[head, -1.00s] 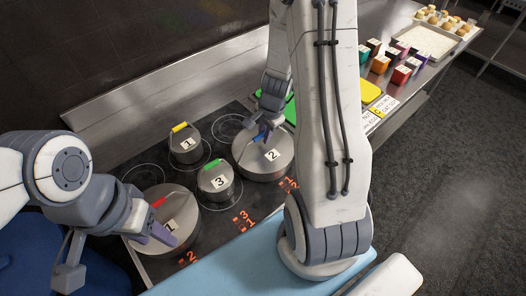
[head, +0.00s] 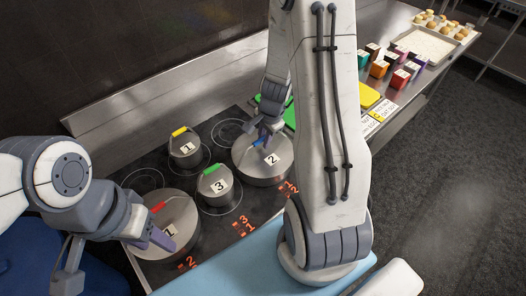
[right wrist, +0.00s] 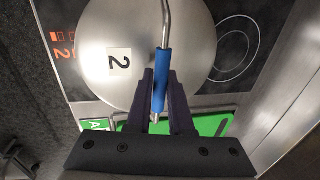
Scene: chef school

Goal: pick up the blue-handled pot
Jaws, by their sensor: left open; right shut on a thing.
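The blue-handled pot (head: 262,168) is a wide steel pot with a lid marked 2, at the right of the cooktop. Its blue handle (right wrist: 162,75) shows between the fingers in the right wrist view. My right gripper (head: 264,138) is shut on that handle, and in the right wrist view its dark fingertips (right wrist: 161,85) flank the blue grip. I cannot tell whether the pot is off the cooktop. My left gripper (head: 158,238) is open beside the red-handled pot (head: 172,222), with nothing in its grasp.
A green-handled pot (head: 215,186) marked 3 and a yellow-handled pot (head: 186,150) marked 1 stand left of the blue-handled pot. A green board (right wrist: 205,125) lies close to its right. Coloured boxes (head: 378,68) and a tray (head: 428,42) stand further along the counter.

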